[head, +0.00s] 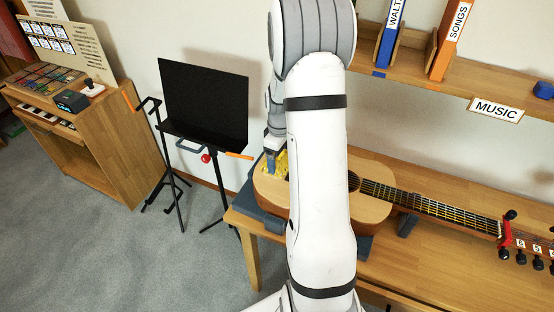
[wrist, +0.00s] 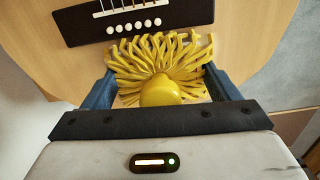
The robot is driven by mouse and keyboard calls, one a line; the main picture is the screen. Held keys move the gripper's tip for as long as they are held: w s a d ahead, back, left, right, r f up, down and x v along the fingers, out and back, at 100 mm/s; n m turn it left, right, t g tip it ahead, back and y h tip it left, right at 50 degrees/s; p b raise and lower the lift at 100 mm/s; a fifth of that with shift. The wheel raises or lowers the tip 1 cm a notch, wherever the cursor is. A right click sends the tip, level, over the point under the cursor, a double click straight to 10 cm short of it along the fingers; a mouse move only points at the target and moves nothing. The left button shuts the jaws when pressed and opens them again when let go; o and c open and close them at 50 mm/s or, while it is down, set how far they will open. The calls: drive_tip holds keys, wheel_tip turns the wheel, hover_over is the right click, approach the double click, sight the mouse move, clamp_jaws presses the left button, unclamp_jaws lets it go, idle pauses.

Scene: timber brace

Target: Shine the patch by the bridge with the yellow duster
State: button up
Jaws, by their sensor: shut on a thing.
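The yellow duster (wrist: 160,65) is held in my gripper (wrist: 160,95), with its knob between the two blue fingers and its strands fanned out toward the black bridge (wrist: 130,22). The strands lie over the guitar top just below the bridge, and seem to touch it. The guitar (head: 372,208) lies on its back on the bench. In the head view the duster (head: 282,165) shows at the guitar's left end, beside my gripper (head: 272,160). My arm hides the middle of the guitar body, with the bridge. No distinct patch shows; the strands may cover it.
The guitar rests on a dark support (head: 364,245) on the wooden bench (head: 450,272). A black music stand (head: 204,100) is left of the bench. A shelf with blue and orange binders (head: 451,40) is above. The neck reaches right to a red clamp (head: 506,229).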

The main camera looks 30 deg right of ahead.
drive_tip(key=shift+w+d, duration=0.95)
drive_tip(key=shift+d, duration=0.3)
drive_tip(key=shift+w+d, duration=0.9)
drive_tip(key=shift+d, duration=0.3)
drive_tip(key=shift+s+a+b, duration=0.3)
drive_tip(key=shift+s+a, duration=0.6)
drive_tip(key=shift+a, duration=0.3)
drive_tip(key=shift+s+a+b, duration=0.25)
drive_tip(key=shift+s+a, duration=0.65)
drive_tip(key=shift+a, duration=0.3)
drive_tip(key=shift+s+a+b, duration=0.3)
drive_tip(key=shift+s+a, duration=0.6)
drive_tip(key=shift+a, duration=0.3)
drive_tip(key=shift+r, duration=0.15)
wheel_tip(320, 180, up, 8)
drive_tip(key=p, duration=0.5)
drive_tip(key=shift+w+a+f+b, duration=0.15)
drive_tip(key=shift+f+b, duration=1.05)
drive_tip(key=shift+f, duration=0.6)
drive_tip(key=shift+w+a+f+b, duration=0.15)
drive_tip(key=shift+f+b, duration=1.05)
drive_tip(key=shift+f, duration=0.6)
drive_tip(key=shift+f+b, duration=0.45)
drive_tip(key=shift+f, duration=0.15)
